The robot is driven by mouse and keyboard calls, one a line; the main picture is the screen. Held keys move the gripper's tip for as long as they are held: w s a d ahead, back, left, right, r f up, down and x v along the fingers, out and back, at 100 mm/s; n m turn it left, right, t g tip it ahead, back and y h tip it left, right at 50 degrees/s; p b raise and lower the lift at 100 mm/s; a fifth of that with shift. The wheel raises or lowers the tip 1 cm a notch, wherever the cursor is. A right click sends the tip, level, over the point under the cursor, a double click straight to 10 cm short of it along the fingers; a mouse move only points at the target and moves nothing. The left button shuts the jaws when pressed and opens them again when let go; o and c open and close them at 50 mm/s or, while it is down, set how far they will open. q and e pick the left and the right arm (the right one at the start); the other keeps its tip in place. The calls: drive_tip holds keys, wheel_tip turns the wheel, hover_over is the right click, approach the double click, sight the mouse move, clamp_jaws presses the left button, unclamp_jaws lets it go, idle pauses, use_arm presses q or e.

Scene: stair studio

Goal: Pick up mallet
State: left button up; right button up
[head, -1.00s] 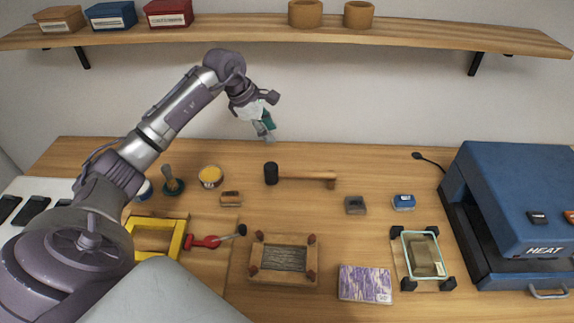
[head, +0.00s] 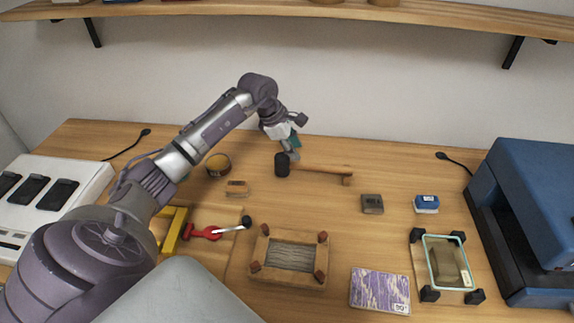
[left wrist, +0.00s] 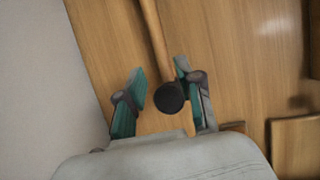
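The mallet has a black head (head: 282,164) and a wooden handle (head: 322,171), and lies on the wooden table near its back, handle pointing right. My left gripper (head: 292,153) is just above and behind the mallet head. In the left wrist view the left gripper (left wrist: 160,92) is open, its two teal-lined fingers apart. The mallet head (left wrist: 170,97) appears between the fingers, closer to the right one, and the handle (left wrist: 154,35) runs away beyond it. I see no grip on the mallet. My right gripper is not in view.
A wooden frame (head: 257,262), a red-handled tool (head: 205,232) and a purple patterned block (head: 380,290) lie in front. Small grey (head: 372,204) and blue (head: 427,204) blocks are at right, before a blue heat press (head: 530,220). A shelf (head: 300,10) hangs above.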

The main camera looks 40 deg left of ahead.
sight(304, 164)
use_arm(q)
drive_tip(key=x, duration=0.4)
drive_tip(key=shift+p, duration=0.3)
drive_tip(key=shift+w+d+f+p, duration=0.15)
drive_tip(key=shift+f+p, duration=0.15)
drive_tip(key=shift+f, duration=0.1)
drive_tip(key=p+x, duration=0.1)
drive_tip(key=x, duration=0.2)
drive_tip(key=shift+f, duration=0.35)
drive_tip(key=shift+w+f, duration=0.15)
drive_tip(key=shift+f, duration=0.3)
drive_tip(key=shift+r, duration=0.1)
clamp_jaws()
